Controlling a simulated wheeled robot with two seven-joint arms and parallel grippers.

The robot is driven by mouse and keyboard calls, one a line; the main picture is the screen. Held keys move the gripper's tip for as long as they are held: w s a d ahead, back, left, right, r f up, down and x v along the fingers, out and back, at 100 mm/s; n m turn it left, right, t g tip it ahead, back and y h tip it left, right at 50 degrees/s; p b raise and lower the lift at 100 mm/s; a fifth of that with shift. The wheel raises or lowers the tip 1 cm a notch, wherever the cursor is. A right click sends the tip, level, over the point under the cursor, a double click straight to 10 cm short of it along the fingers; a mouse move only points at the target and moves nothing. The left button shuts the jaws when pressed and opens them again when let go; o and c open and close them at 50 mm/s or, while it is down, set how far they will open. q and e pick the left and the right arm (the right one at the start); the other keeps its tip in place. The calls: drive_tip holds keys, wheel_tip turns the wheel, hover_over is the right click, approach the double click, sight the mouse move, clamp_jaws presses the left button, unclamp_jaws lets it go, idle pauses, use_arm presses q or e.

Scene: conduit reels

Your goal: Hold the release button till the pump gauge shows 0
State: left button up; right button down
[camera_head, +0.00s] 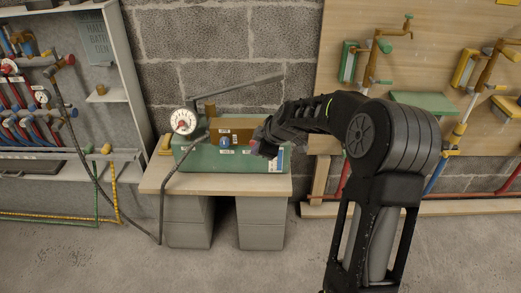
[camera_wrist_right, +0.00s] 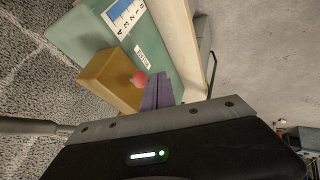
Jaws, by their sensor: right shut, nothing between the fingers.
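The green pump (camera_head: 205,162) stands on a small bench, with a white round gauge (camera_head: 184,121) at its left end. The gauge has a red mark in its middle; its reading is too small to tell. A blue round button (camera_head: 225,141) shows on the pump's front. A red round button (camera_wrist_right: 139,78) sticks out from a yellow-brown block in the right wrist view. My right gripper (camera_wrist_right: 158,80) is shut and empty, its fingertips close beside the red button. I cannot tell whether they touch it. My left gripper is not in view.
The pump's long lever (camera_head: 240,87) slants up to the right above it. A dark hose (camera_head: 162,205) runs from the pump to the left rack (camera_head: 120,60). The bench (camera_head: 150,181) has little bare top. A pipe board (camera_head: 340,20) stands at right.

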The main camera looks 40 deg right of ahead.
drive_tip(key=p+v, duration=0.1)
drive_tip(key=v, duration=0.9)
drive_tip(key=shift+a+p, duration=0.2)
drive_tip(key=shift+p, duration=0.15)
drive_tip(key=shift+s+f, duration=0.1)
